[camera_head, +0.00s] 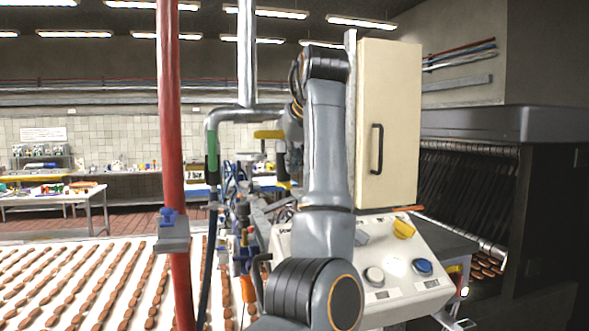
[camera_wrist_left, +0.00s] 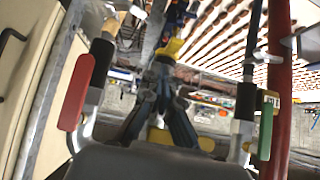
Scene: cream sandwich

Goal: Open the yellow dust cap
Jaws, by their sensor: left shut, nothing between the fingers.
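A small yellow part (camera_wrist_left: 170,48), which looks like the dust cap, sits just beyond the fingertips in the left wrist view, by a blue fitting. Its hinge and state are too small to read. I cannot tell whether the tips touch the yellow part. In the head view my arm and the pipes partly hide the gripper. My right gripper is not in view.
Frame handles, red (camera_wrist_left: 75,95) and green (camera_wrist_left: 265,132), flank the gripper. A red post (camera_head: 172,130) stands left, a cream cabinet (camera_head: 400,110) right. A sloped panel (camera_head: 350,278) has a yellow knob and blue button. A conveyor of biscuits (camera_head: 75,280) lies left.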

